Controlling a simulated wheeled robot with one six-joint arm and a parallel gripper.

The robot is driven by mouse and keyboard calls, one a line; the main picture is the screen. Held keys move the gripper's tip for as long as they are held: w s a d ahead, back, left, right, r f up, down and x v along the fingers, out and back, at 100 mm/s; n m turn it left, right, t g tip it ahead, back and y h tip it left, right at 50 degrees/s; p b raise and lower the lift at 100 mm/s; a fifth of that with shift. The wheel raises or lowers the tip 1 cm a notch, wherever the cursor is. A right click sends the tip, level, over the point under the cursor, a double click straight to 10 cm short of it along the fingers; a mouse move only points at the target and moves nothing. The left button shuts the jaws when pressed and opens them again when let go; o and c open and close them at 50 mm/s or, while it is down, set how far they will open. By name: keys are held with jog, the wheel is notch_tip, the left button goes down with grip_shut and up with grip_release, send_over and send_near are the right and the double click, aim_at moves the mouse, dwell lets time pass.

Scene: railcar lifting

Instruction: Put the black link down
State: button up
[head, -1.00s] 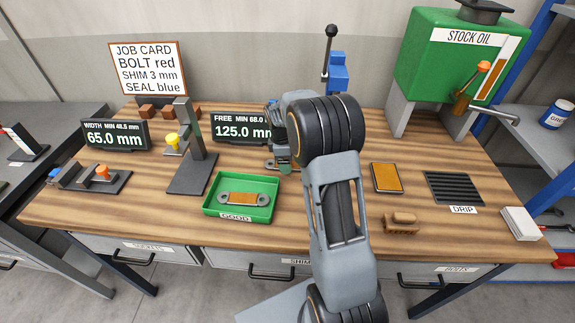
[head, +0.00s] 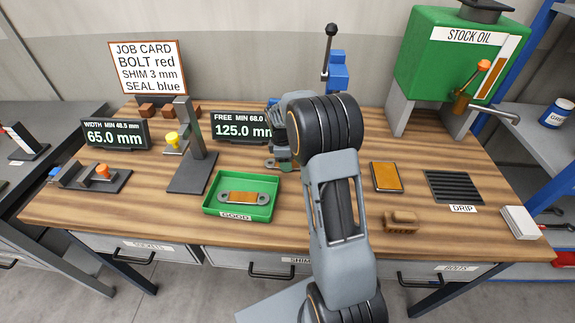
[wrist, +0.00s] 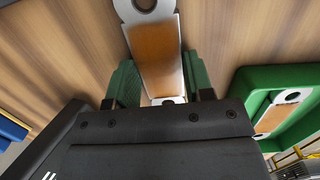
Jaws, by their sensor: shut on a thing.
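My gripper (wrist: 160,88) is shut on a link (wrist: 155,55), with a green finger pad on each side of it. The link looks light grey with a brown-orange middle and a round hole at its far end; I see no plainly black link. In the head view my gripper (head: 283,158) is low over the middle of the bench, behind the green tray, and partly hidden by my arm. A bit of the held link (head: 270,164) shows at its left. I cannot tell whether the link touches the wood.
The green GOOD tray (head: 210,208) holds another grey link with an orange middle (head: 242,197). A grey gauge stand (head: 192,178) and the FREE display (head: 240,128) stand near my gripper. An orange-topped pad (head: 386,177), a brush (head: 401,218) and the drip grate (head: 453,187) lie to the right.

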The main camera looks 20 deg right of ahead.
jog(key=c, duration=0.3)
jog(key=shift+r, duration=0.1)
jog(key=shift+r, duration=0.65)
jog(key=s+a+r+b, duration=0.2)
jog(key=s+a+r, duration=0.5)
jog(key=s+r, duration=0.4)
jog(key=shift+s+r, duration=0.3)
jog(key=shift+s, duration=0.25)
